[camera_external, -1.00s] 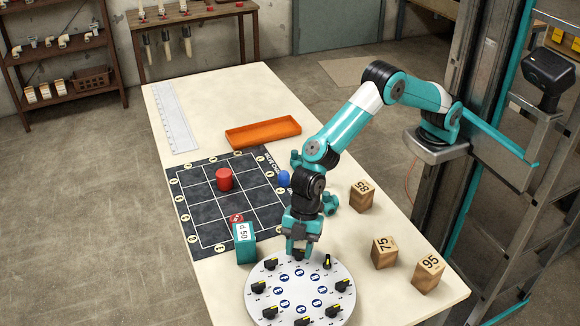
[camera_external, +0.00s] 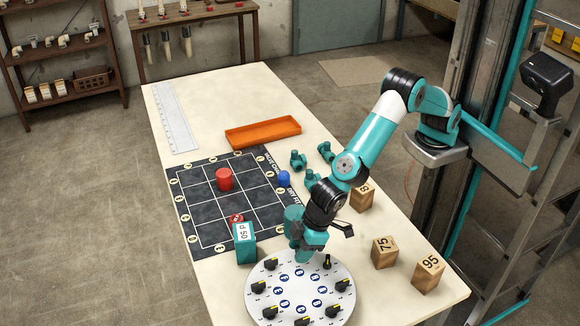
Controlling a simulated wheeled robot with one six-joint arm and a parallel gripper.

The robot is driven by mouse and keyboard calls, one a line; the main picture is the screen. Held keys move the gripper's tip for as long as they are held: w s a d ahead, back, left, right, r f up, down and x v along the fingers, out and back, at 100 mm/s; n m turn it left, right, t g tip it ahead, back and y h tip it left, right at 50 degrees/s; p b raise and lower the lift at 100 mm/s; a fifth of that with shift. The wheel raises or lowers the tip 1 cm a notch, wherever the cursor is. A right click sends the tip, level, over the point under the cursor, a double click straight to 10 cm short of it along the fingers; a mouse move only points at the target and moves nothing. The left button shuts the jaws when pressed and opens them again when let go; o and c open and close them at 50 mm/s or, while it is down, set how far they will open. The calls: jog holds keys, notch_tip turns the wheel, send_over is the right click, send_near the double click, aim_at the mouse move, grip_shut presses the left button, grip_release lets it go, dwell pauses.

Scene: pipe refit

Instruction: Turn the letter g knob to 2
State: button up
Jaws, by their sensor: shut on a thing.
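A round white dial plate (camera_external: 262,298) lies at the near end of the table. Several black knobs with yellow marks stand around it, such as the one at its upper left (camera_external: 271,264) and the one at its upper right (camera_external: 327,262). Blue round letter badges ring its middle; I cannot read which is g. My gripper (camera_external: 303,259) points down at the plate's far edge, between those two knobs. It is shut on a knob there, which the fingers hide. I cannot read that knob's letter or setting.
Wooden blocks 75 (camera_external: 384,251) and 95 (camera_external: 428,272) stand to the right. A dark grid mat (camera_external: 200,205) holds a red cylinder (camera_external: 224,180). An orange tray (camera_external: 263,132) lies beyond.

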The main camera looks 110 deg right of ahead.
jog(key=m, duration=0.2)
jog(key=m+h, duration=0.1)
jog(key=m, duration=0.1)
jog(key=shift+m+g+h, duration=0.3)
jog(key=shift+g, duration=0.1)
dwell(0.4)
jog(key=o, duration=0.9)
jog(key=shift+a+r, duration=0.1)
jog(key=shift+b+v, duration=0.55)
jog(key=shift+v, duration=8.1)
jog(key=shift+s+a, duration=0.1)
jog(key=shift+a, duration=0.1)
